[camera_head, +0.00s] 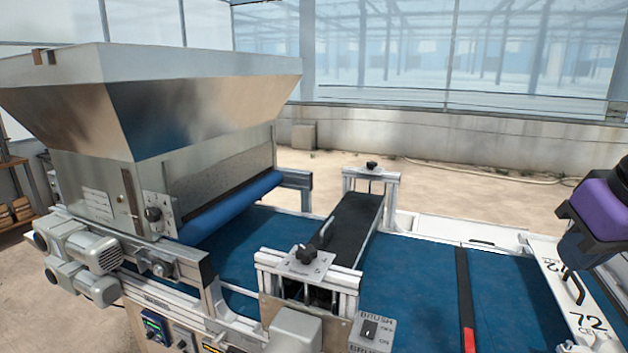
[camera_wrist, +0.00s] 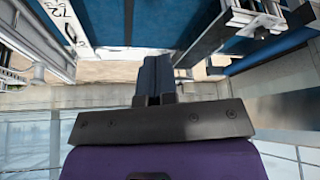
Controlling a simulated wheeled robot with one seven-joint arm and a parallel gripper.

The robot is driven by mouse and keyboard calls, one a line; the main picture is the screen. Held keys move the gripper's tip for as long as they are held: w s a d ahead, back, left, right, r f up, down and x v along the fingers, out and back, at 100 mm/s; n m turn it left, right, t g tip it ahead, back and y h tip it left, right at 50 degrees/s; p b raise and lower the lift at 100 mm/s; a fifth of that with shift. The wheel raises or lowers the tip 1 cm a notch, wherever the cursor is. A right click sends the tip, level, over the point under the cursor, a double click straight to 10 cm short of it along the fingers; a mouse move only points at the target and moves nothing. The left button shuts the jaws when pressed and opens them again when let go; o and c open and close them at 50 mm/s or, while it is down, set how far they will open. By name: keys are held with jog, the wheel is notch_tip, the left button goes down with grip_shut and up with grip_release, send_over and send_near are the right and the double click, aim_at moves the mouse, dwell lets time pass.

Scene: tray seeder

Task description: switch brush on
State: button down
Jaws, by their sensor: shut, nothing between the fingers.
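The brush switch box (camera_head: 385,331) is a small grey box at the bottom of the head view, on the near side of the conveyor. It bears the word BRUSH, OFF and ON marks, and a small black switch (camera_head: 369,328); I cannot tell which way the switch is set. The long dark brush unit (camera_head: 352,226) spans the blue belt beside it. My gripper (camera_wrist: 155,63) is shut and empty in the wrist view. Its purple and black body shows at the right edge of the head view, well right of the switch box and above the belt.
A large metal hopper (camera_head: 150,90) stands at the left over a blue roller (camera_head: 230,207). A black knob (camera_head: 305,255) tops the near brush bracket, close to the switch box. A white plate marked 72 (camera_head: 590,320) lies across the belt at right.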

jog(key=shift+s+d, duration=0.2)
jog(key=shift+s, duration=0.3)
jog(key=shift+w, duration=0.1)
